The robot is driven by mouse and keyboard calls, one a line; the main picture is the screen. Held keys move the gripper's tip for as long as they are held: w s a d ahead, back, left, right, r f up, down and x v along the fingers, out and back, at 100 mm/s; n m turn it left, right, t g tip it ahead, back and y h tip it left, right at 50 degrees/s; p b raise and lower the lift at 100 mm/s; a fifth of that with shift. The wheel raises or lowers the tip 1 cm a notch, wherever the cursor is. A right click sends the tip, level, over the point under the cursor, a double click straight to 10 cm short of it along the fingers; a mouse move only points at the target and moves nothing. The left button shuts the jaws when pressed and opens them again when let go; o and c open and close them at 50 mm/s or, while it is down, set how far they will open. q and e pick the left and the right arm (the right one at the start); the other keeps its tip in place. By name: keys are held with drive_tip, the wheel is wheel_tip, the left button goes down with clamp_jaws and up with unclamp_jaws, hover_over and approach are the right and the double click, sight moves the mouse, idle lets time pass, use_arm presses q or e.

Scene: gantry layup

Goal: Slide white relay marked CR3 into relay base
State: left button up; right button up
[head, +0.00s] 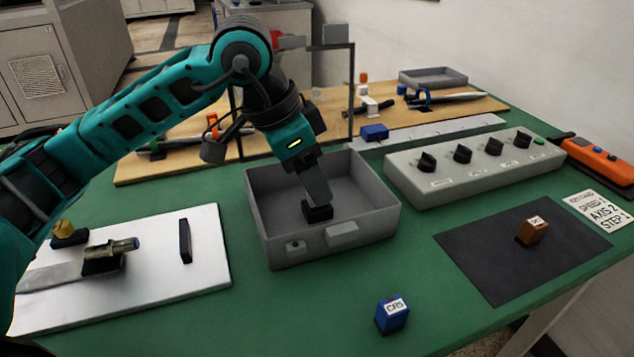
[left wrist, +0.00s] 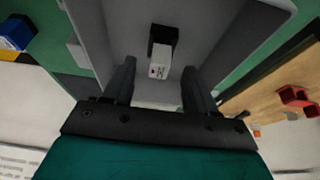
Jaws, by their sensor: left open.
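My left gripper (head: 318,200) points down into the grey tray (head: 262,225). In the left wrist view its two fingers (left wrist: 158,75) are apart, with a small white block (left wrist: 160,62) between and just beyond them. A black piece (left wrist: 163,34) adjoins the white block. The block has a small dark mark that I cannot read, so I cannot confirm CR3. In the head view the white block does not show clearly, and a black piece (head: 318,212) lies under the fingers. I cannot tell which thing is the relay base. My right gripper is not in view.
A blue labelled block (head: 392,315) stands in front of the tray. A brown labelled block (head: 533,232) sits on a dark mat (head: 490,275). A grey knob panel (head: 440,190) is right of the tray. A white plate (head: 215,260) with black fixtures lies left.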

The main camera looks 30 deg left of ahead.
use_arm(q)
drive_tip(key=p+v, duration=0.1)
drive_tip(key=v, duration=0.9)
drive_tip(key=shift+p, duration=0.35)
drive_tip(key=shift+c, duration=0.4)
